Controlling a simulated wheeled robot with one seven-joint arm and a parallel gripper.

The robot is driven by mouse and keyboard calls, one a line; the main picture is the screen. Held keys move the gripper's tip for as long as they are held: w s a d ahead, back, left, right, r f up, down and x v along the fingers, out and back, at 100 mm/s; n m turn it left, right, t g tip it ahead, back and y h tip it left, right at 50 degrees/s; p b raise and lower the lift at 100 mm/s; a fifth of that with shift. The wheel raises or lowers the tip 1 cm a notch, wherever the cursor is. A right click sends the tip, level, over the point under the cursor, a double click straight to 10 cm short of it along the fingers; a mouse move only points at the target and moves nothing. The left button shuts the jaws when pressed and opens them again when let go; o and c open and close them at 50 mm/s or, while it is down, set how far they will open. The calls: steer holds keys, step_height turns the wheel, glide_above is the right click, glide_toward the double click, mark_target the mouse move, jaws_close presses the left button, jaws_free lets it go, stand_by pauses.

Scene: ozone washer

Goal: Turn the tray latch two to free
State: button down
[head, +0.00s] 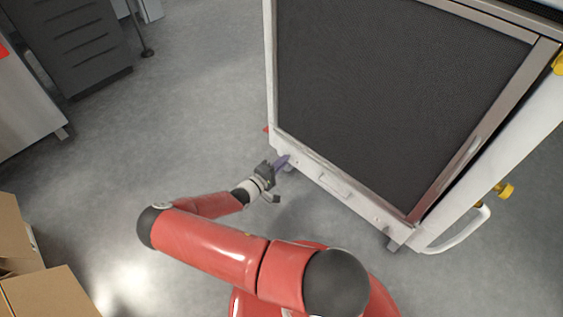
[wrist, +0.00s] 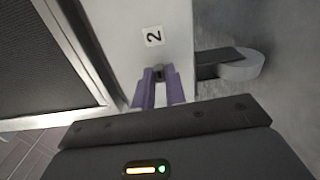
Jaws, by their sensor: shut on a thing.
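In the head view my gripper (head: 283,161) reaches the lower left corner of the washer's front (head: 312,172). The latch itself is too small to make out there, and its turn angle is hard to tell.
A dark mesh panel (head: 385,95) fills the washer's front. A white handle (head: 462,235) and yellow knob (head: 505,190) are on its right. A caster wheel (wrist: 242,66) shows beside the latch. Cardboard boxes (head: 45,292) stand lower left. The floor left of the washer is clear.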

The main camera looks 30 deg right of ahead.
steer(key=shift+m, duration=0.3)
steer(key=c, duration=1.4)
jaws_free()
steer(key=shift+c, duration=0.2)
steer(key=v, duration=0.7)
steer(key=shift+s+a, duration=0.15)
steer(key=shift+a, duration=0.2)
